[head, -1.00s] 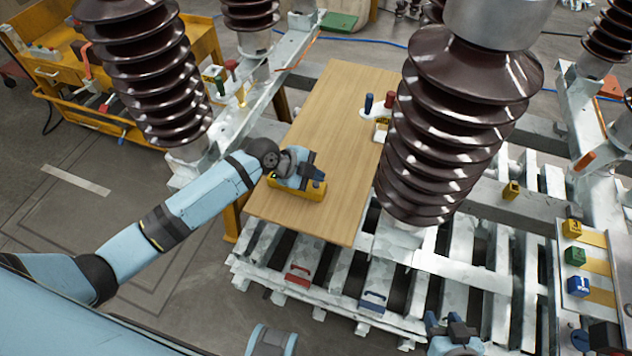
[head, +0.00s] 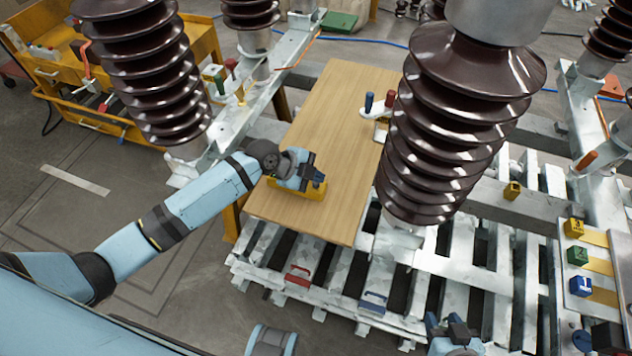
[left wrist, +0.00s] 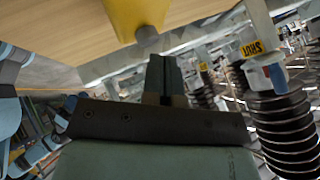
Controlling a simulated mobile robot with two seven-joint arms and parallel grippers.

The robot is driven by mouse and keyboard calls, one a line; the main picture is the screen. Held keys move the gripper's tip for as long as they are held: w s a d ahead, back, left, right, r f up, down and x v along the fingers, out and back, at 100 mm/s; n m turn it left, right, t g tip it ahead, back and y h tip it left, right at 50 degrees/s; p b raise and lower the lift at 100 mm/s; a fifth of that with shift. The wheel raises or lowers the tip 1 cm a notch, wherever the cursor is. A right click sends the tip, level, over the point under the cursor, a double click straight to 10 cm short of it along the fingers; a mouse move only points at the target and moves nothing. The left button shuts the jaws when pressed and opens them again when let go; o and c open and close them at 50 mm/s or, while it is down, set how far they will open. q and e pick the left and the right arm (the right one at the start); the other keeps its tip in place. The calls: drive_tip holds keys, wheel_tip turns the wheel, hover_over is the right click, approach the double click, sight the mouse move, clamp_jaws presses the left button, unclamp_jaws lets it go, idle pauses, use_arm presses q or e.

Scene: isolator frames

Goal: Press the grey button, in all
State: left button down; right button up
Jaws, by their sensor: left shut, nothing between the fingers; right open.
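A yellow button box (head: 308,193) lies on the wooden board near its front left edge. In the left wrist view the box (left wrist: 132,14) hangs in at the top, and its grey button (left wrist: 148,36) sticks out towards my fingers. My left gripper (head: 318,178) is shut and empty over the right part of the box. In the left wrist view its fingertips (left wrist: 162,62) are just short of the button or at it; I cannot tell whether they touch. The gripper hides the button in the head view. My right gripper (head: 455,335) is open at the bottom edge, far from the box.
The wooden board (head: 335,125) lies on a slatted metal pallet (head: 300,262). A large brown insulator (head: 450,110) stands right of the board, another (head: 150,75) left of my arm. A blue-handled and a red-handled item (head: 378,106) are farther back. The board's middle is clear.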

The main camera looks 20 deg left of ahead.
sight(316, 184)
use_arm(q)
drive_tip(key=shift+f+b, duration=0.4)
drive_tip(key=shift+f, duration=0.15)
idle(0.5)
idle(0.4)
drive_tip(key=shift+r+p, duration=0.7)
drive_tip(key=shift+r, duration=0.25)
drive_tip(key=shift+r, duration=0.1)
wheel_tip(316, 184, up, 5)
drive_tip(key=p, duration=0.3)
drive_tip(key=shift+p, duration=0.4)
